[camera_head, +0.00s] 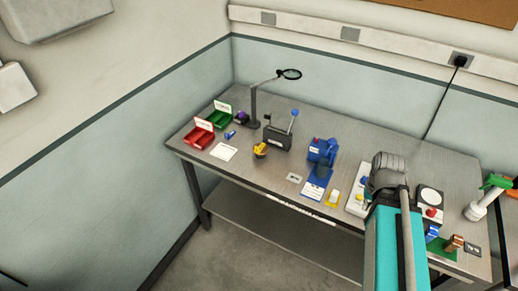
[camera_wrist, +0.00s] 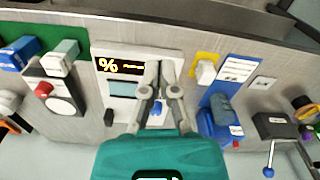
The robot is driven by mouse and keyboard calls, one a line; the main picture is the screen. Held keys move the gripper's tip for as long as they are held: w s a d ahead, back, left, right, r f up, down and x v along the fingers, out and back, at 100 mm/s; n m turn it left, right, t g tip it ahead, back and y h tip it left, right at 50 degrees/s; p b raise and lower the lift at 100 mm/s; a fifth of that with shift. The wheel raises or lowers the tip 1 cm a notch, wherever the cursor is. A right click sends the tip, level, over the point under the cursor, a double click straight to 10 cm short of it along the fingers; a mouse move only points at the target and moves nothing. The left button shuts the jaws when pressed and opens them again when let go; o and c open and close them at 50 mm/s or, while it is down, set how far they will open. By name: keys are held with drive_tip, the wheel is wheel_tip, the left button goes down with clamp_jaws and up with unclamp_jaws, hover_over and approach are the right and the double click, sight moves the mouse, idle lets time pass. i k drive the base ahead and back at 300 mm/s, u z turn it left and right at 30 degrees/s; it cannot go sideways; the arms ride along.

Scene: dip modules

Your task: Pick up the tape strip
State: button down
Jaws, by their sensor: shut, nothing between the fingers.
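I cannot surely make out the tape strip in either view; it may be too small to tell or hidden. My gripper (camera_wrist: 161,66) is shut and empty, with its fingers close together over a white panel device (camera_wrist: 177,60) with a dark display. In the head view my gripper (camera_head: 388,170) is above the right part of the bench and hides some of what lies under it. A blue device (camera_wrist: 224,118) stands to the right of my gripper in the wrist view, by a blue mat with a white label. It also shows in the head view (camera_head: 323,150).
A yellow pad (camera_head: 332,199) with a white block lies beside the blue mat (camera_head: 313,189). Red (camera_head: 199,138) and green (camera_head: 220,118) bins stand at the far left near a magnifier lamp (camera_head: 254,105). A spray bottle (camera_head: 479,205) stands at the right. Bare bench (camera_head: 225,170) shows along the front left.

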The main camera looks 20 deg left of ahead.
sight(258, 150)
drive_tip(key=z, duration=0.25)
drive_tip(key=k, duration=1)
drive_tip(key=u, duration=0.5)
drive_tip(key=i, duration=0.75)
drive_tip(key=u, duration=0.1)
